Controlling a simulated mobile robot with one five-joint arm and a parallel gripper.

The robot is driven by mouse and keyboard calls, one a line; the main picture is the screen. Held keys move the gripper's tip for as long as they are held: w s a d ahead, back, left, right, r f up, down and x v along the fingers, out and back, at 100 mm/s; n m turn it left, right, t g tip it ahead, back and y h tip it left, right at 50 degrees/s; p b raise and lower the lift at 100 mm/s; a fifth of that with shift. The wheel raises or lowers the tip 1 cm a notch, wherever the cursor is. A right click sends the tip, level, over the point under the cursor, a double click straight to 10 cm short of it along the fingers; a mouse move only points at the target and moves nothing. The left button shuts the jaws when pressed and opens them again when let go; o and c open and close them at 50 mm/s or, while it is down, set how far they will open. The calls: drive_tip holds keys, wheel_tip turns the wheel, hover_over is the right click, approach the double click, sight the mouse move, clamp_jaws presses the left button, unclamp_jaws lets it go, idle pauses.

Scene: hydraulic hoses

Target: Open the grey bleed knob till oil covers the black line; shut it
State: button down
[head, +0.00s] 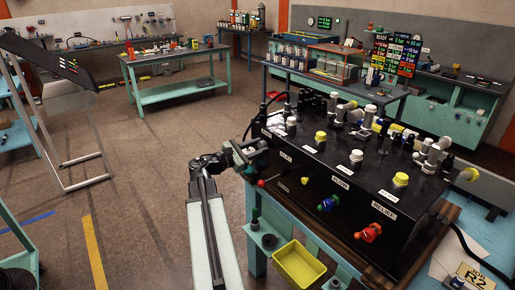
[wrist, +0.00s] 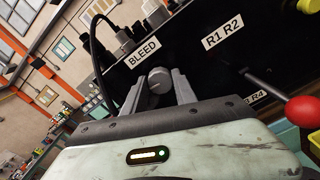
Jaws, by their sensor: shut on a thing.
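The grey bleed knob (wrist: 159,80) is on the black panel below the BLEED label (wrist: 145,53) in the wrist view. My gripper (wrist: 160,90) is shut on it, with one finger on each side of the knob. In the head view my gripper (head: 258,150) is at the left end of the black hydraulic bench unit (head: 325,200), and the knob is hidden there. I cannot make out oil or a black line in either view.
A red ball-ended lever (wrist: 303,111) sticks out at the right in the wrist view, near my gripper. A black hose (wrist: 98,45) curves beside the BLEED label. A yellow tray (head: 299,264) sits below the unit. Open floor (head: 150,180) lies to the left.

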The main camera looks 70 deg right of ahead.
drive_tip(key=m, duration=0.5)
drive_tip(key=shift+w, duration=0.1)
drive_tip(key=shift+m, duration=2.5)
drive_tip(key=shift+r, duration=0.1)
drive_tip(key=c, duration=1)
unclamp_jaws()
drive_tip(key=v, duration=0.7)
drive_tip(key=shift+w+a, duration=0.2)
drive_tip(key=shift+a, duration=0.15)
